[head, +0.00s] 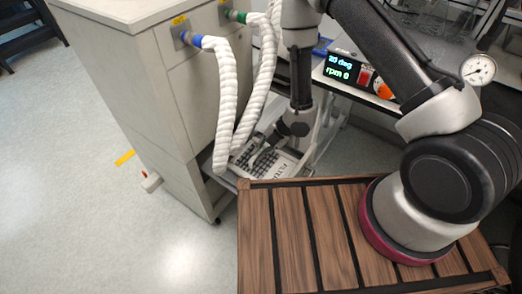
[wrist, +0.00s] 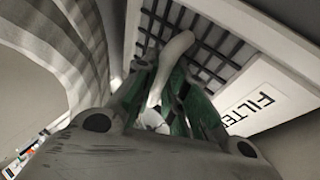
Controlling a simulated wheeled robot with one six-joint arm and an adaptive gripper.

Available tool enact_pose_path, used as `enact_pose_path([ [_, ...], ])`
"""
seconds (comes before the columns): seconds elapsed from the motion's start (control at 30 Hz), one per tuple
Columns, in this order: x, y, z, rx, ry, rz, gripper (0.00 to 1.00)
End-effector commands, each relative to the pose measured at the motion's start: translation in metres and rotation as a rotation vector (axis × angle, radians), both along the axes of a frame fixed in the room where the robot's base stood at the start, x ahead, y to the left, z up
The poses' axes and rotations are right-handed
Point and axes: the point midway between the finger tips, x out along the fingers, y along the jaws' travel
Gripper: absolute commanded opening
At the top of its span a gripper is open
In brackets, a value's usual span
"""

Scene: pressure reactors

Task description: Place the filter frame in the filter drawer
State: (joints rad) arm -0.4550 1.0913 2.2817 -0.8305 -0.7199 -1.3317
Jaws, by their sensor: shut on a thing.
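The filter frame (head: 283,167) is a white panel with a black grid and the label "FILTER", low beside the cabinet in the head view. It fills the upper right of the wrist view (wrist: 262,92). My gripper (head: 262,152) points down at it, and its green-padded fingers (wrist: 163,85) are closed around a pale curved handle over the grid. A light tray edge, apparently the filter drawer (head: 226,181), shows by the cabinet's lower part. The frame and my arm hide most of it. I cannot tell whether the frame rests in it or hangs above.
A pale cabinet (head: 130,75) stands left, with two white ribbed hoses (head: 226,95) hanging close to my gripper. A reactor display (head: 345,69) and a gauge (head: 478,69) are at the back right. My wooden-slatted deck fills the front. Open floor (head: 70,190) lies left.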

Motion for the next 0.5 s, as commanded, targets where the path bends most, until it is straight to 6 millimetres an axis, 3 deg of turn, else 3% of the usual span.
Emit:
enact_pose_path([
  [0.17, -0.0001, 0.0000, -0.0019, 0.000, 0.000, 0.000, 0.00],
  [0.2, -0.0001, -0.0001, -0.0023, 0.000, 0.000, 0.000, 0.17],
  [0.3, 0.0000, 0.0000, -0.0021, 0.000, 0.000, 0.000, 0.35],
  [0.5, 0.0000, -0.0001, -0.0020, 0.000, 0.000, 0.000, 0.35],
])
